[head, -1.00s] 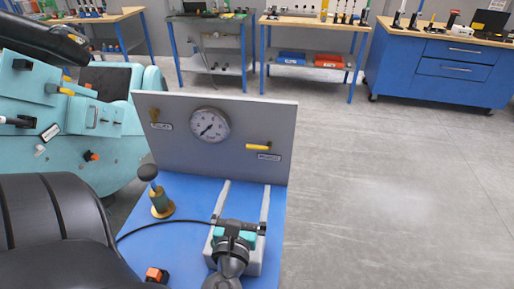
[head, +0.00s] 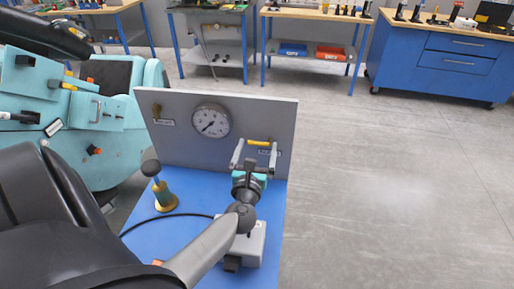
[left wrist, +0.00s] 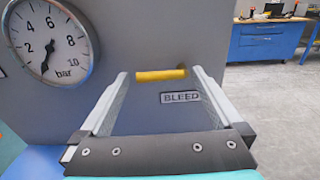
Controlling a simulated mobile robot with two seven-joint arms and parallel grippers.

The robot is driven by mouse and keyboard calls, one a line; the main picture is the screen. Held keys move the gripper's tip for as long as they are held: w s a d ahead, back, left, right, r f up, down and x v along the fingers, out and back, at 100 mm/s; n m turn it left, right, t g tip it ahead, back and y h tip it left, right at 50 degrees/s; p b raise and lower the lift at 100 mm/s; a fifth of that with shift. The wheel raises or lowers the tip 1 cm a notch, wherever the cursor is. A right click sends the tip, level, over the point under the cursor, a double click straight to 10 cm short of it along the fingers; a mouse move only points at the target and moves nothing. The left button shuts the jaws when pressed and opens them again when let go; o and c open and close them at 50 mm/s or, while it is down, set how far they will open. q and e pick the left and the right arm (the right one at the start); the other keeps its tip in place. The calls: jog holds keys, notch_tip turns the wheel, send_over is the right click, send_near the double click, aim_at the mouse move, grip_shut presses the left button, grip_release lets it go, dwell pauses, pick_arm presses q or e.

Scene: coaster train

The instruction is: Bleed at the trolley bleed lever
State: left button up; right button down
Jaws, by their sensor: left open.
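The yellow bleed lever (head: 259,143) lies level on the grey upright panel (head: 177,118). It also shows in the left wrist view (left wrist: 160,75), above a label reading BLEED (left wrist: 180,97). My left gripper (head: 256,146) is open, its two fingers pointing at the panel. In the left wrist view the lever appears between the fingertips (left wrist: 159,71), with a gap on each side. I cannot tell whether the tips reach past it. A round pressure gauge (head: 210,121) sits left of the lever; its needle points down and left. My right gripper is not in view.
The panel stands on a blue trolley top (head: 195,188). A black-knobbed lever on a brass base (head: 164,196) and a black hose (head: 150,221) are on it. A teal machine (head: 50,125) is at the left. Workbenches stand behind; the floor at right is clear.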

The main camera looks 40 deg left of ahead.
pick_arm(q)
jog(key=c, duration=1)
jog(key=m+p, duration=0.1)
jog(key=r+m+p, duration=0.1)
jog(key=m, duration=0.1)
jog(key=shift+d+p, duration=0.1)
jog(key=shift+p, duration=0.2)
jog(key=m+p, duration=0.1)
jog(key=m, duration=0.1)
jog(key=m+p, duration=0.1)
jog(key=m, duration=0.1)
jog(key=r+m+p, duration=0.1)
jog(key=shift+w+d+r+m, duration=0.1)
jog(key=shift+w+d+m, duration=0.15)
jog(key=shift+d+m, duration=0.15)
jog(key=m+p, duration=0.1)
jog(key=m, duration=0.2)
jog(key=d+m+p, duration=0.1)
jog(key=m, duration=0.1)
jog(key=shift+w+r+p, duration=0.3)
jog(key=shift+w+d+m+p, duration=0.2)
jog(key=shift+m+p, duration=0.1)
jog(key=shift+m, duration=0.7)
jog(key=shift+w+d+m+p, duration=0.15)
jog(key=shift+m+p, duration=0.15)
jog(key=shift+m, duration=0.7)
jog(key=shift+s, duration=0.1)
